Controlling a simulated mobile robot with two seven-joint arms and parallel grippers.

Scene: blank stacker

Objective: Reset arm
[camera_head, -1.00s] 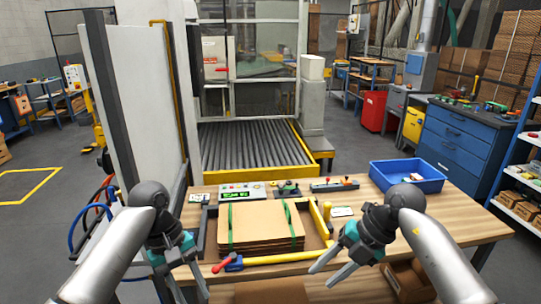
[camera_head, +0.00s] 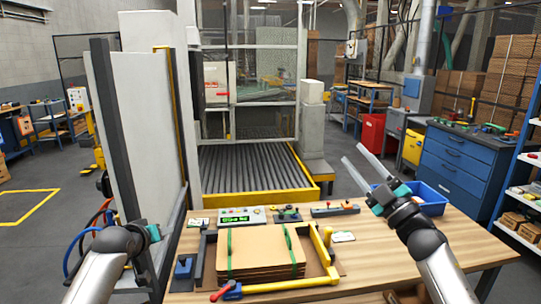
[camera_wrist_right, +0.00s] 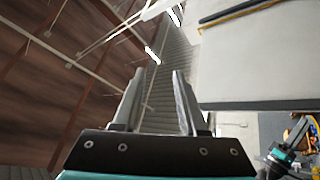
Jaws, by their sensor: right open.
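My right gripper (camera_head: 353,155) is raised at the right of the table, its fingers pointing up and left. It is open and empty; its parted fingers also show in the right wrist view (camera_wrist_right: 158,75), pointing towards the ceiling. My left gripper (camera_head: 153,233) is at the table's left edge beside the white panel; its fingers are hard to make out against the panel's edge. A stack of brown cardboard blanks (camera_head: 262,250) with green straps lies in a frame on the wooden table (camera_head: 375,260). Neither gripper touches the stack.
A blue bin (camera_head: 432,204) stands behind my right gripper. A control box (camera_head: 241,215) and small devices line the table's back. A yellow bar (camera_head: 322,252) and a red-handled clamp (camera_head: 222,291) border the stack. The table's right side is mostly clear.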

